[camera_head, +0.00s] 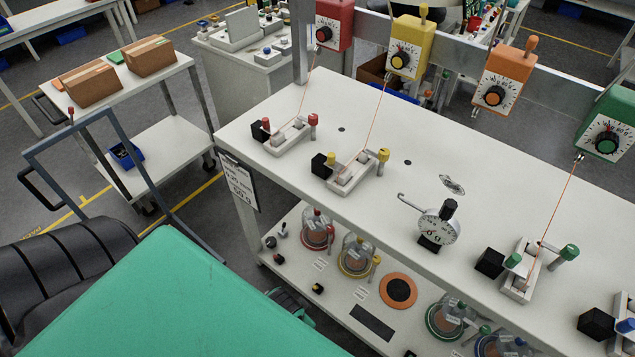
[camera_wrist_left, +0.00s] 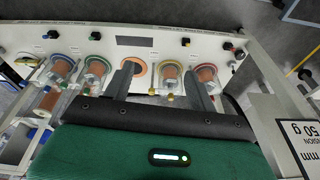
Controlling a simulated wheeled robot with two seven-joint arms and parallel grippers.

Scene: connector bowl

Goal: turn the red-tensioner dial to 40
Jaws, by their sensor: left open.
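The red tensioner (camera_head: 335,20) is a red box on the rail at the top of the head view. Its small dark dial (camera_head: 324,34) faces the bench over a white scale, with a red centre. The dial's reading is too small to tell. A thread runs down from it to a red-knobbed guide (camera_head: 290,135) on the bench. My left gripper (camera_wrist_left: 160,68) is open in the left wrist view, with nothing between its fingers. It points toward the lower shelf, well away from the dial. My right gripper is not in view.
Yellow (camera_head: 410,45), orange (camera_head: 504,72) and green (camera_head: 607,128) tensioners hang along the same rail. A round gauge (camera_head: 438,226) stands on the white bench (camera_head: 370,190). Jars with spools line the lower shelf (camera_head: 340,285). A cart (camera_head: 150,130) with boxes stands at left.

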